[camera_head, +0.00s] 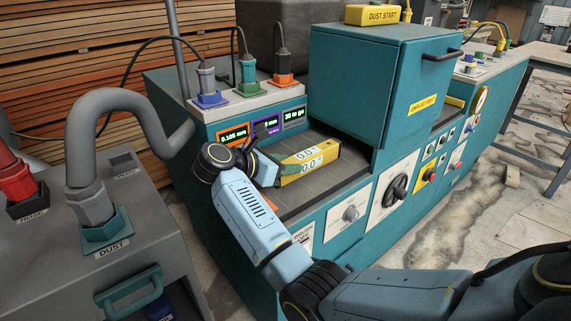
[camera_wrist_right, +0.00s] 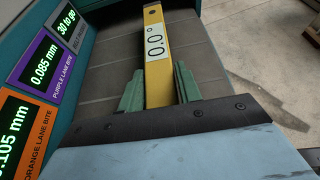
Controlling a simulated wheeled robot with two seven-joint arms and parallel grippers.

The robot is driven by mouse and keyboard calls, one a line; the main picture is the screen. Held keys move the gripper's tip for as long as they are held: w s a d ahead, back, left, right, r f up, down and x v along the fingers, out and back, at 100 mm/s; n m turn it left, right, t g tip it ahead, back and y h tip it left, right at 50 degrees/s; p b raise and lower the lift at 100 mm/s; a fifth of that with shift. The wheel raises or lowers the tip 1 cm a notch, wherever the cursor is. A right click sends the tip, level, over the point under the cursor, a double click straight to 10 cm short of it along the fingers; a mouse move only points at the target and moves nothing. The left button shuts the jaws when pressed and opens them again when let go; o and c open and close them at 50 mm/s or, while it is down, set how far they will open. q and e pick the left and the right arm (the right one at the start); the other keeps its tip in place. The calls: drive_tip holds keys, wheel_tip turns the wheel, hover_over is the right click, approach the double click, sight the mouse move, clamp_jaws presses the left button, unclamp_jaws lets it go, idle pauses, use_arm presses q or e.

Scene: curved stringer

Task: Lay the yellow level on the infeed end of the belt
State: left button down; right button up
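The yellow level (camera_head: 325,155) has white readouts showing 0.0° and is at the dark infeed belt (camera_head: 338,187), in front of the teal hood. It also shows in the right wrist view (camera_wrist_right: 155,85), pointing straight away from me along the belt (camera_wrist_right: 108,55). My right gripper (camera_head: 275,172) is at the level's near end. In the right wrist view its green fingers (camera_wrist_right: 160,88) lie close against both sides of the level, shut on it. Whether the level's underside touches the belt is hard to tell. My left gripper is out of view.
The teal hood (camera_head: 365,85) stands over the belt's far part. A panel of small displays (camera_head: 265,127) borders the belt's back left. Knobs (camera_head: 395,190) line the front face. A grey dust unit (camera_head: 60,250) with a thick hose stands at left.

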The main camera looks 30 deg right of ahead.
drive_tip(key=o, duration=0.3)
drive_tip(key=shift+o, duration=0.2)
drive_tip(key=shift+r, duration=0.15)
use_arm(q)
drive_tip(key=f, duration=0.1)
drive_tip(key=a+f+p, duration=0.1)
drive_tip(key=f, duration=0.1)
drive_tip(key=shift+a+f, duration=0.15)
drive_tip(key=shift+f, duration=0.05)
use_arm(e)
drive_tip(key=v, duration=0.7)
drive_tip(key=shift+a+r, duration=0.1)
drive_tip(key=shift+a, duration=0.1)
